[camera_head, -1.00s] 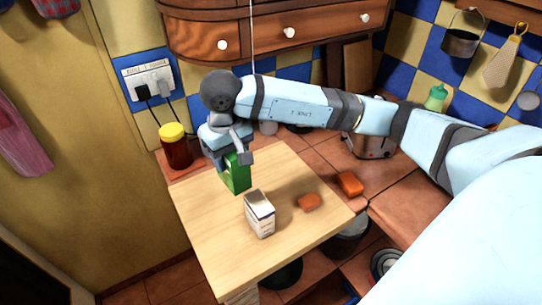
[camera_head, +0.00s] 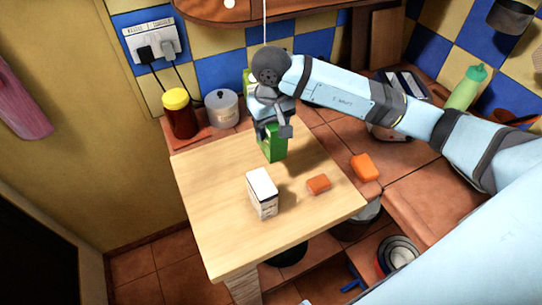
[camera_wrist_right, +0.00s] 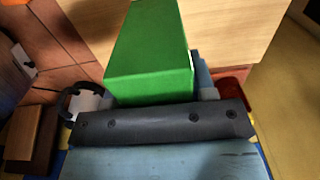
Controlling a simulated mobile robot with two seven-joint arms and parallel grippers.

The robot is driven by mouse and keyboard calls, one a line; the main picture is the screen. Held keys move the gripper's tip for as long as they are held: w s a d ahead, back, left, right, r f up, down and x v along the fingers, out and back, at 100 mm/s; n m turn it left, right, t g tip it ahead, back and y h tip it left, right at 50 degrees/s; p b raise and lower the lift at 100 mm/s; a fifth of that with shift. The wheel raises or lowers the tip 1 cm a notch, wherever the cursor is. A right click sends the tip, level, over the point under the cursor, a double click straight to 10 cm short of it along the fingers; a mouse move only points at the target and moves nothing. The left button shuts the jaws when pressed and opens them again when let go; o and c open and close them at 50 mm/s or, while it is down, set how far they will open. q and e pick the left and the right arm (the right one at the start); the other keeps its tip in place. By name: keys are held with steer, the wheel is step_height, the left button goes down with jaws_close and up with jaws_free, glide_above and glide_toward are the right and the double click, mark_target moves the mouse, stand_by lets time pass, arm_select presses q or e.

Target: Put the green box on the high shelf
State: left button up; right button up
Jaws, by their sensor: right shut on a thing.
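The green box (camera_head: 273,147) is upright in my right gripper (camera_head: 275,126), at the back edge of the light wooden table. I cannot tell whether its base is clear of the tabletop. In the right wrist view the green box (camera_wrist_right: 150,55) fills the middle, with a bluish-grey finger part (camera_wrist_right: 203,75) beside it. The right gripper is shut on the box. My left gripper is not in view.
A yellow-lidded jar (camera_head: 180,113) and a grey pot (camera_head: 222,108) stand behind the table. A green bottle (camera_head: 466,87) stands at right.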

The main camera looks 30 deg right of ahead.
step_height(320, 180, down, 11)
steer(key=shift+f+p, duration=0.15)
steer(key=shift+p, duration=0.45)
steer(key=shift+f, duration=0.2)
steer(key=o, duration=0.9)
